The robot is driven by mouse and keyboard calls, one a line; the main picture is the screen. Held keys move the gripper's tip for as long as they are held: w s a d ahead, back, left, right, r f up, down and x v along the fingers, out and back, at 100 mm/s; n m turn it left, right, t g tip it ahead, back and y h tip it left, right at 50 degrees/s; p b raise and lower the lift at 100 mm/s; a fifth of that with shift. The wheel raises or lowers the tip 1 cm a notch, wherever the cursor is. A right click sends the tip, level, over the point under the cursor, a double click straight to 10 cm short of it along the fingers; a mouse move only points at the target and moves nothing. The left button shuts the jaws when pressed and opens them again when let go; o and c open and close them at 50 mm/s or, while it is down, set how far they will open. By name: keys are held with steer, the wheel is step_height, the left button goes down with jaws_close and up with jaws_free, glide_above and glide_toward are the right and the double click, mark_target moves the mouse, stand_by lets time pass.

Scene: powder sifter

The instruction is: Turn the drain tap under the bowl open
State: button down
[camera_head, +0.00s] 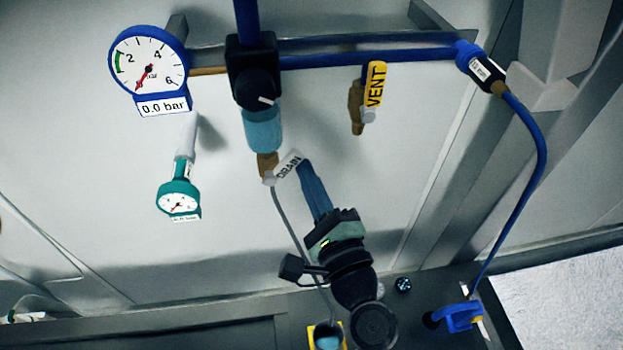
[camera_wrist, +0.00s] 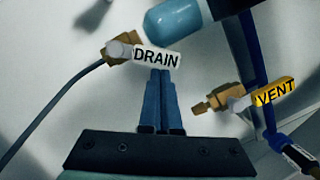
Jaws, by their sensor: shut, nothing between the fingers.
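The drain tap is a small brass valve with a white lever marked DRAIN (camera_head: 289,166), under the light-blue bowl (camera_head: 262,130). In the wrist view the white DRAIN lever (camera_wrist: 157,58) sticks out to the right of its brass body (camera_wrist: 115,48). My gripper (camera_head: 309,172) reaches up from below, its blue fingers shut and empty. In the wrist view the fingertips (camera_wrist: 160,74) are at the lower edge of the lever and overlap it in the picture. I cannot tell whether they touch it. The bowl also shows in the wrist view (camera_wrist: 173,30).
A brass vent valve with a yellow VENT tag (camera_head: 375,84) hangs to the right. A grey hose (camera_head: 287,225) runs down from the drain, left of my gripper. A blue-rimmed gauge (camera_head: 148,66) and a teal gauge (camera_head: 179,201) are at the left. A blue hose (camera_head: 539,160) curves down at right.

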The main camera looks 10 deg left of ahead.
steer(key=n, duration=0.1)
steer(key=a+r+n, duration=0.1)
steer(key=r+n, duration=0.1)
steer(key=n, duration=0.1)
steer(key=shift+s+a+g+p, duration=0.15)
steer(key=shift+s+g+p, duration=0.15)
steer(key=shift+g, duration=0.1)
steer(key=shift+s+a+r+n+g, duration=0.1)
steer(key=shift+a+r+n+g, duration=0.2)
steer(key=shift+n, duration=0.45)
steer(key=shift+s+a+r+n, duration=0.1)
steer(key=shift+a+n, duration=0.3)
steer(key=shift+n, duration=0.35)
steer(key=shift+w, duration=0.1)
